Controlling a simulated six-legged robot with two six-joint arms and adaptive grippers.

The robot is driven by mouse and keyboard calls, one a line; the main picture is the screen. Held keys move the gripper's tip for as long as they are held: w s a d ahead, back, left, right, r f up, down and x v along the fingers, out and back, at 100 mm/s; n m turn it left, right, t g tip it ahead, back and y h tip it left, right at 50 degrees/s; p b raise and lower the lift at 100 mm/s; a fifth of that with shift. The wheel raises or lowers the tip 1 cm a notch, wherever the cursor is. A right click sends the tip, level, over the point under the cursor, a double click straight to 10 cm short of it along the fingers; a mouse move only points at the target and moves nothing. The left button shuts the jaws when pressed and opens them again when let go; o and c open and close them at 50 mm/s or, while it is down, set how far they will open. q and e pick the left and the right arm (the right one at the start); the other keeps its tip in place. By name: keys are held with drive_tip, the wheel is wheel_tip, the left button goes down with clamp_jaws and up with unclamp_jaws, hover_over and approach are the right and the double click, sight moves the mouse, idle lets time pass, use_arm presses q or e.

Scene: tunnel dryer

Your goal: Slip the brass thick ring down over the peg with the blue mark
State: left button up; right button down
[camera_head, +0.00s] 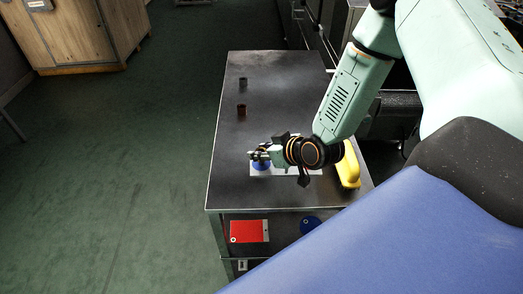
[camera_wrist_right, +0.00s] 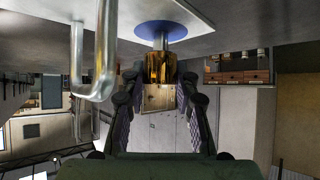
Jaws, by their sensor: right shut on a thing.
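The brass thick ring (camera_wrist_right: 160,68) sits between the fingertips of my right gripper (camera_wrist_right: 160,84), which is shut on it. The picture from the right wrist is upside down. There the peg (camera_wrist_right: 160,40) rises from a round blue mark (camera_wrist_right: 160,31) on a pale board (camera_wrist_right: 205,12). The ring is in line with the peg's free end, with a bare length of peg between ring and blue mark. I cannot tell whether the peg tip is inside the ring. In the head view my right gripper (camera_head: 259,155) is over the blue mark (camera_head: 261,167); the ring is hard to make out there. My left gripper is not in view.
A bent metal bar (camera_wrist_right: 97,65) stands on the board beside the peg. A yellow object (camera_head: 348,166) lies right of the board. Two small dark cups (camera_head: 243,81) (camera_head: 242,109) stand farther back on the black table (camera_head: 228,170). The table's left side is clear.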

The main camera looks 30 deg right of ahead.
drive_tip(key=shift+f+b, duration=0.75)
drive_tip(key=shift+f, duration=0.25)
drive_tip(key=c, duration=0.9)
unclamp_jaws()
drive_tip(key=shift+c, duration=0.2)
wheel_tip(320, 180, up, 10)
drive_tip(key=shift+s+f, duration=0.1)
